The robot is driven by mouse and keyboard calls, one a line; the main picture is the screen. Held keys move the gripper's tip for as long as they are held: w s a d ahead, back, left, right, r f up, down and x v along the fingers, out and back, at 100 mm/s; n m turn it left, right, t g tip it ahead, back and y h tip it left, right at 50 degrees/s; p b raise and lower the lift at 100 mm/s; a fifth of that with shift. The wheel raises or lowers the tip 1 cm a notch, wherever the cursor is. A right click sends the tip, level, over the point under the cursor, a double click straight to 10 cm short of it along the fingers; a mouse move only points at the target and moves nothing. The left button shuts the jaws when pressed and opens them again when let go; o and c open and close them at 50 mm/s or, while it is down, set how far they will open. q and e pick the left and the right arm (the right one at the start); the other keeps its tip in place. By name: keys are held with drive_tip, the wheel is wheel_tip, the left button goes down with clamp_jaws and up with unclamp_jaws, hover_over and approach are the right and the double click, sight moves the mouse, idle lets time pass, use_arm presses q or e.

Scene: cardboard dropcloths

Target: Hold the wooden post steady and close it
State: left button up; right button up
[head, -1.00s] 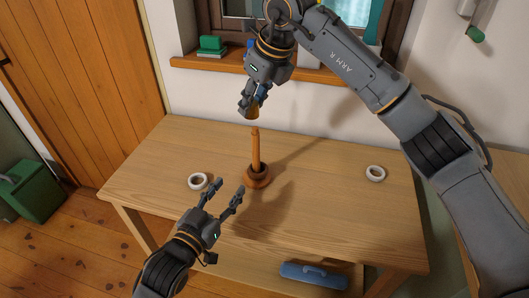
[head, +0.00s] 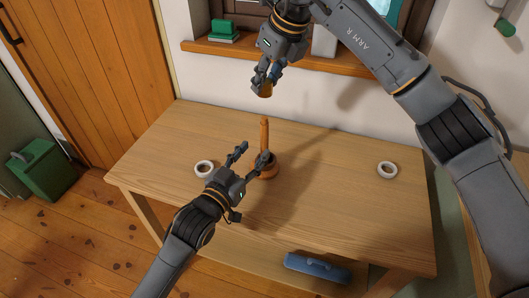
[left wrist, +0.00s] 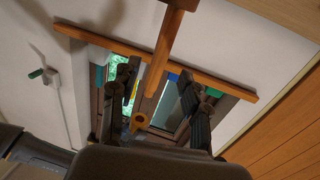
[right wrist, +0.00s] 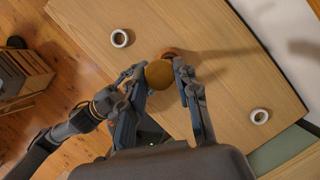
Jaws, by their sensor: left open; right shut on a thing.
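The wooden post (head: 264,134) stands upright on a round brown base (head: 266,173) on the table; its upper part also shows in the left wrist view (left wrist: 164,38). My left gripper (head: 252,153) is open and low beside the post; one finger overlaps the base, and I cannot tell if it touches. My right gripper (head: 265,82) is shut on a brown wooden cap (head: 265,91), held above the post with a gap between. The right wrist view shows its rounded top (right wrist: 158,74).
White rings lie left (head: 204,169) and right (head: 387,169) of the post on the wooden table (head: 350,210). A blue toolbox (head: 317,267) sits below the tabletop. A window sill (head: 225,51) is behind; a green box (head: 40,170) stands on the floor at left.

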sight(262, 142)
use_arm(q)
drive_tip(key=x, duration=0.6)
drive_tip(key=shift+w+d, duration=0.2)
drive_tip(key=shift+w, duration=0.1)
clamp_jaws()
